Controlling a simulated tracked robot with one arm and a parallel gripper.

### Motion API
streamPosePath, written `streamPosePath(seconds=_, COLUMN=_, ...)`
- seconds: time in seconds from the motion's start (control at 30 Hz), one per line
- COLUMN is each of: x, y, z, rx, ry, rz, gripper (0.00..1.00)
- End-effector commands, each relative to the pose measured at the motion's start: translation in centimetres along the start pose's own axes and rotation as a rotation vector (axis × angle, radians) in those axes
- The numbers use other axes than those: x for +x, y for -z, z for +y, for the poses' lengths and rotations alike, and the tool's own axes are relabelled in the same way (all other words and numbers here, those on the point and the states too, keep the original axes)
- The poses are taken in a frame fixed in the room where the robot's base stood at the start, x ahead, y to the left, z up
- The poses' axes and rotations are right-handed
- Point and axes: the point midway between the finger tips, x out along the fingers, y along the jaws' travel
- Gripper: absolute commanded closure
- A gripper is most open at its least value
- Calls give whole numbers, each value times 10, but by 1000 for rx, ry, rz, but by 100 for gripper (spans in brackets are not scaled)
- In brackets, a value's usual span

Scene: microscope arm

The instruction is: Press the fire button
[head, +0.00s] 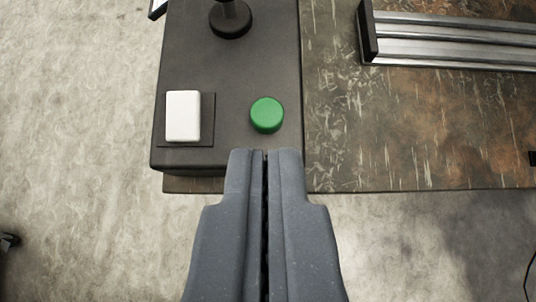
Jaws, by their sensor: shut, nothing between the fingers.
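A round green button (267,115) sits on top of a dark grey control box (230,75), toward its front right corner. It is the only round button I see, and no label on it is readable. My gripper (265,152) comes in from the bottom of the head view, fingers together and empty. Its tips appear just below the green button in the picture, over the front edge of the box. A small gap shows between tips and button; the height of the tips above the box is unclear.
A white rectangular switch (183,116) on a dark plate lies left of the button. A black knob or lever (231,18) stands behind. A metal rail (455,40) lies at the right on the worn table (400,125). Open floor shows left and in front.

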Motion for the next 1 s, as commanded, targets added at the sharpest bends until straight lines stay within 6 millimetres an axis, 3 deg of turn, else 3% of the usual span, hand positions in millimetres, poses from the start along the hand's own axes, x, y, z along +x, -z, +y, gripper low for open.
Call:
streamPosePath(seconds=0.1, x=10, y=-7, z=0, rx=1, ry=0, rz=-20, gripper=100)
streamPosePath(seconds=0.67, x=20, y=-9, z=1, rx=1, ry=0, rz=-22, gripper=100)
streamPosePath(seconds=1.0, x=63, y=-10, z=1, rx=1, ry=-1, rz=-22, gripper=100)
